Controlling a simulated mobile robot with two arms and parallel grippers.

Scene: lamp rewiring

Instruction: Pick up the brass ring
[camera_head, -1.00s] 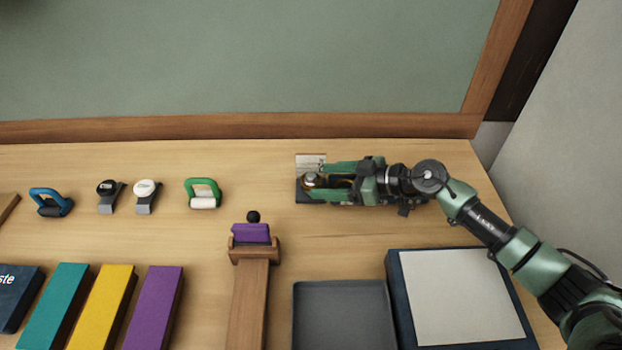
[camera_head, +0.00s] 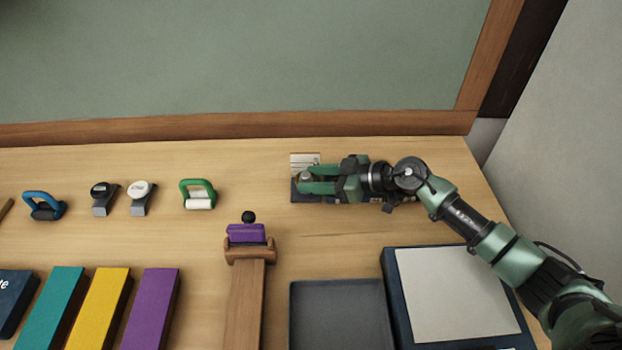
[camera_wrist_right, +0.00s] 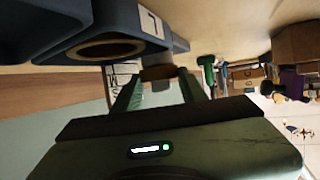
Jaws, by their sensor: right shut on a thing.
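The brass ring (camera_wrist_right: 158,73) shows as a brownish band between my right fingertips in the right wrist view, against the end of a grey cylinder (camera_wrist_right: 172,42). I cannot tell whether it is around the cylinder or only touching it. My right gripper (camera_head: 306,180) is shut on the ring at a dark base near the back of the bench; its fingertips also show in the right wrist view (camera_wrist_right: 160,82). In the head view the fingers hide most of the ring. My left gripper is not in view.
A dark block with a round, brass-lined hole (camera_wrist_right: 105,50) is close beside the fingers. A small pale card (camera_head: 304,160) is behind them. A grey tray (camera_head: 338,318) and a white-topped dark box (camera_head: 455,295) are in front. A green-handled tool (camera_head: 198,194) is left.

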